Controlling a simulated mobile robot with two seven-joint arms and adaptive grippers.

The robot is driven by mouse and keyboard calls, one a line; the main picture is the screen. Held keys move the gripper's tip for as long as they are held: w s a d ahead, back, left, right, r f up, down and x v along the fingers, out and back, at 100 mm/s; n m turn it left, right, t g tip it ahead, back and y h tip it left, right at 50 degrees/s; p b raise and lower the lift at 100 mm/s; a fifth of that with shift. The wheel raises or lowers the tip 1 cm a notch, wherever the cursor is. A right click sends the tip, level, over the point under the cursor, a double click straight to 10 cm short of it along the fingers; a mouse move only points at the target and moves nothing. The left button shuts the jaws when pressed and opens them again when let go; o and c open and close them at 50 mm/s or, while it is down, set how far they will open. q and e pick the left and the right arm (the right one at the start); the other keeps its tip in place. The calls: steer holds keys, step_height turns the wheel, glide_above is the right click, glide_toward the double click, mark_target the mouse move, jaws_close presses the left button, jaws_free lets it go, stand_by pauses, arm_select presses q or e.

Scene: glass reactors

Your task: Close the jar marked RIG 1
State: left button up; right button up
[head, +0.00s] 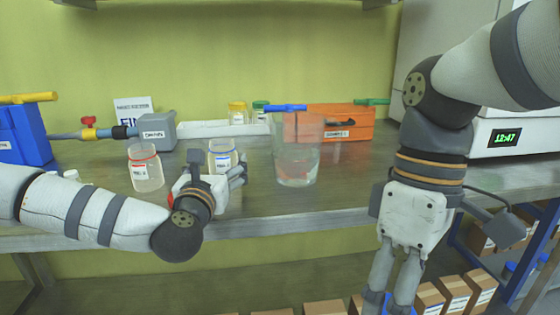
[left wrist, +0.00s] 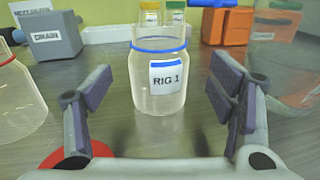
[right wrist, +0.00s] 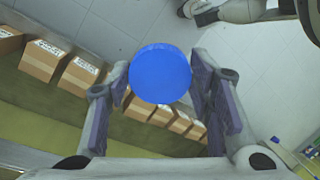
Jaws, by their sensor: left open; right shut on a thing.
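The jar marked RIG 1 (left wrist: 160,85) is clear glass with a blue neck ring and a white label; no lid shows on it. It stands upright on the bench and also shows in the head view (head: 222,155). My left gripper (head: 218,178) is open in front of it, and in the left wrist view its fingers stand to either side, apart from the glass. My right gripper (right wrist: 160,85) is shut on a round blue lid (right wrist: 160,74), held in front of the bench edge, low in the head view (head: 392,295).
A red-ringed jar (head: 146,167) stands left of RIG 1, with a red lid (left wrist: 66,158) near my left gripper. A large clear beaker (head: 297,155) stands to the right. Behind are a grey drain box (head: 157,131), yellow and green jars, and an orange box (head: 345,122).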

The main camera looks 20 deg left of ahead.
mark_target(223, 158)
arm_select(q)
steer(key=shift+w, duration=0.1)
steer(key=x, duration=0.5)
steer(key=shift+a+f, duration=0.1)
steer(key=shift+f, duration=0.15)
steer(key=c, duration=1.3)
